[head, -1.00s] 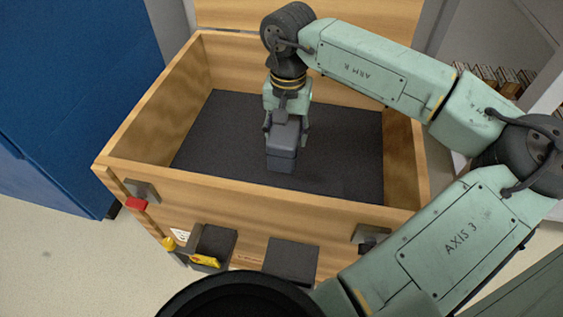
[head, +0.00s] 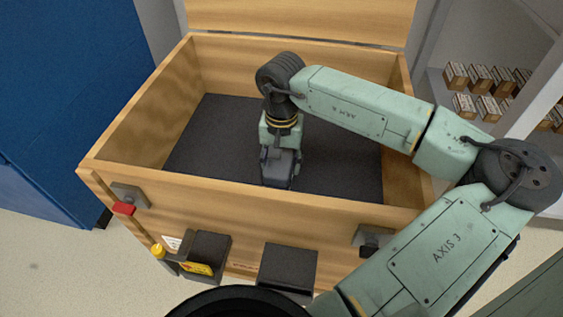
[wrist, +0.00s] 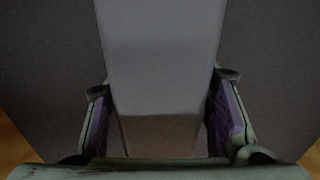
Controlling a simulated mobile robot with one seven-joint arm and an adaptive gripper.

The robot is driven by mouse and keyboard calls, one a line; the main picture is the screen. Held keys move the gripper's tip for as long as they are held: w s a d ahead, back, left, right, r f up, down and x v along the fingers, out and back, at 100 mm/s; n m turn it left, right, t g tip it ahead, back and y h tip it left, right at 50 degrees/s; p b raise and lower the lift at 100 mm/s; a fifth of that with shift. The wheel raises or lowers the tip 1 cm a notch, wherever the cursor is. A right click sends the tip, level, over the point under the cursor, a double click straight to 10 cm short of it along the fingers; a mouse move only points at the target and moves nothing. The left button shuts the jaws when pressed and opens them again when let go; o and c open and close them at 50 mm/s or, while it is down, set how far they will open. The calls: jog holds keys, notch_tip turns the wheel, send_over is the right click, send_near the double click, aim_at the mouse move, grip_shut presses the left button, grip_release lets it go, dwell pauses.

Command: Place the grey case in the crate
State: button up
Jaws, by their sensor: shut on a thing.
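The wooden crate (head: 250,203) stands open in the middle of the head view, its dark floor (head: 340,165) bare around my arm. My gripper (head: 280,180) points down inside the crate, near its front wall. In the wrist view my gripper (wrist: 162,115) has a finger on each side of the grey case (wrist: 160,50) and is shut on it. In the head view the case is mostly hidden behind the gripper and the crate's front wall. I cannot tell whether it touches the crate floor.
The crate's raised lid (head: 300,18) stands at the back. A blue cabinet (head: 65,100) is at the left. A shelf with several small boxes (head: 480,80) is at the right. Dark blocks (head: 288,268) stick out from the crate's front.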

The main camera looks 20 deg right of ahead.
jog(key=shift+f, duration=0.25)
jog(key=o, duration=1.6)
jog(key=shift+r, duration=0.1)
notch_tip(320, 180, up, 12)
jog(key=p, duration=0.3)
jog(key=shift+r+p, duration=0.2)
jog(key=shift+p, duration=0.2)
